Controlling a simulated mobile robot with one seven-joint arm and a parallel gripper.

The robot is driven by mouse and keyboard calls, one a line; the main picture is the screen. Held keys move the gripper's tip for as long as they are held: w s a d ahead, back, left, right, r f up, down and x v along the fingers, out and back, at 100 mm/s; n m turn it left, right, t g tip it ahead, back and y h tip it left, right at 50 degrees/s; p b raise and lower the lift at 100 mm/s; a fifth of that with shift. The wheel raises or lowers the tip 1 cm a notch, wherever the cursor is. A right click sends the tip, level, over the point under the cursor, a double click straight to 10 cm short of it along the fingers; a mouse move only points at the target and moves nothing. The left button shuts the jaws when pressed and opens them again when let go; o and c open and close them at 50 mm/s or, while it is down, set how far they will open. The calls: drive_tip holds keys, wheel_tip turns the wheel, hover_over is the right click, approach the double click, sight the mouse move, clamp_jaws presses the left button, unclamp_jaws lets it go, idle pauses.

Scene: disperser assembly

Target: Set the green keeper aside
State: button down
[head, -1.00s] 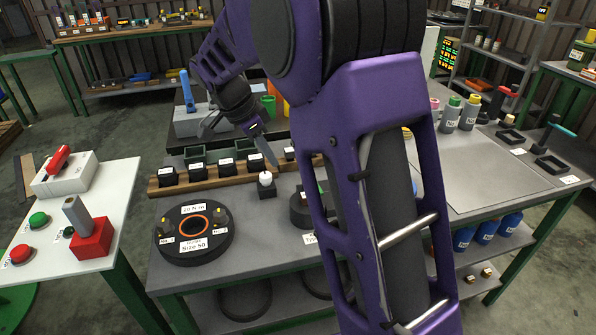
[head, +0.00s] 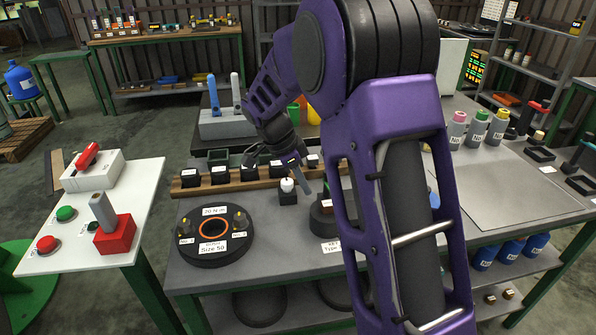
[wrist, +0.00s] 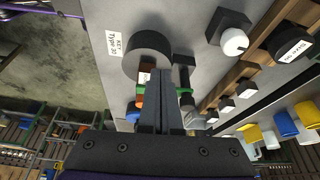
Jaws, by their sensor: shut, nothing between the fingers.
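My gripper (head: 304,180) points down over the grey bench, just right of a small black block with a white knob (head: 287,186). In the wrist view its two fingers (wrist: 163,76) are together, with nothing between them. A green bar (wrist: 179,91), possibly the green keeper, shows beyond the fingers, partly hidden by them. An orange part (wrist: 139,101) is beside it. A round black fixture (wrist: 148,57) labelled Type 30 is beyond the fingertips. In the head view my arm hides part of this fixture (head: 322,222), and I cannot make out the keeper there.
A large black ring fixture (head: 213,258) labelled Size 50 sits left on the bench. A wooden rail (head: 240,187) with several black blocks runs behind. Several bottles (head: 477,129) stand at the back right. A bare grey plate (head: 505,195) lies right.

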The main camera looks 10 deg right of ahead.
drive_tip(key=d+f, duration=0.2)
drive_tip(key=d, duration=0.1)
drive_tip(key=shift+w+d, duration=0.15)
drive_tip(key=shift+d, duration=0.05)
drive_tip(key=shift+w+d, duration=0.1)
drive_tip(key=shift+d, duration=0.65)
